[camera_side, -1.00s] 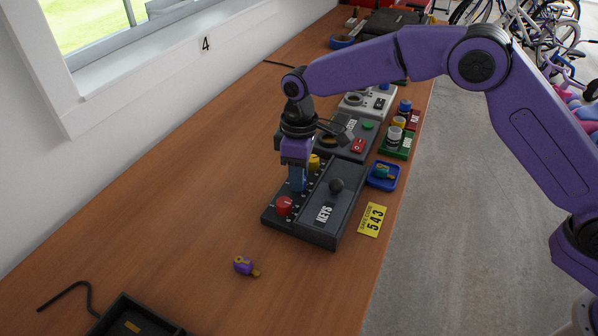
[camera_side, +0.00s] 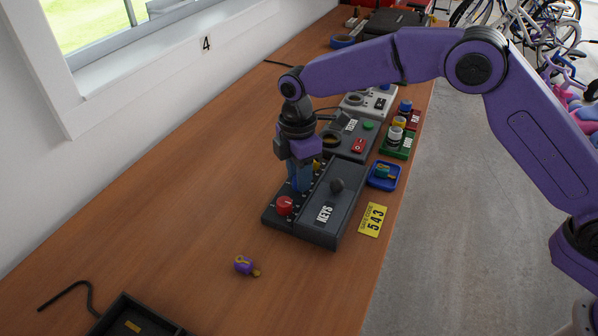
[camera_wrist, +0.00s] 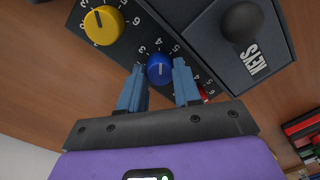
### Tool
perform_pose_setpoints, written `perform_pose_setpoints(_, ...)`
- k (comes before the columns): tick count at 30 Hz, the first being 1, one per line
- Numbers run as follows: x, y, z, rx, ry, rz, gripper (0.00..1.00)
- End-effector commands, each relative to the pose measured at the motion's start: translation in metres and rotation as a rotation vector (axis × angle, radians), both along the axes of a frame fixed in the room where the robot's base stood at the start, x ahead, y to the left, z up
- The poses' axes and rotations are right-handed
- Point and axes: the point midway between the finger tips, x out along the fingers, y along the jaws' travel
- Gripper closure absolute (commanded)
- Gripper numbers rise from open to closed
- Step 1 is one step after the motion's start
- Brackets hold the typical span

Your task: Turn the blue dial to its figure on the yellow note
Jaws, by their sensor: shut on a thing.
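The keys box (camera_side: 342,215) is a dark box labelled KEYS, with red, blue and yellow dials along its left side. My gripper (camera_side: 298,188) points down at the box, its two blue fingers shut on the blue dial (camera_wrist: 160,70). The fingers largely hide this dial in the side view. In the wrist view its white mark points up, roughly toward the printed 4. The yellow note (camera_side: 373,219) lies right of the box and reads SAFE CODE 543. The red dial (camera_side: 285,205) is nearest the side camera; the yellow dial (camera_wrist: 104,25) is beyond the blue one.
A black knob (camera_side: 336,185) stands on the box lid. A blue tray (camera_side: 384,177) with a small object sits to the right. A purple key-like piece (camera_side: 243,265) lies in front. Other devices stand behind; the wooden bench (camera_side: 180,220) is clear at left.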

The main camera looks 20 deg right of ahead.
Motion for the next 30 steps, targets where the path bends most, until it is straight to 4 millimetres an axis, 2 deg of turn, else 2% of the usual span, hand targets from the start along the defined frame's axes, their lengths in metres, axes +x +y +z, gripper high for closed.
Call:
perform_pose_setpoints(17, 0.0002, 0.0013, 0.0017, 0.004, -0.002, 0.037, 0.98)
perform_pose_setpoints(18, 0.0002, 0.0013, 0.0017, 0.004, -0.002, 0.036, 0.64)
perform_pose_setpoints(20, 0.0002, 0.0012, 0.0016, 0.004, -0.002, 0.036, 0.45)
perform_pose_setpoints(21, 0.0002, 0.0011, 0.0014, 0.004, -0.002, 0.036, 0.42)
perform_pose_setpoints(30, -0.0006, 0.0000, -0.0001, -0.001, 0.002, 0.036, 0.42)
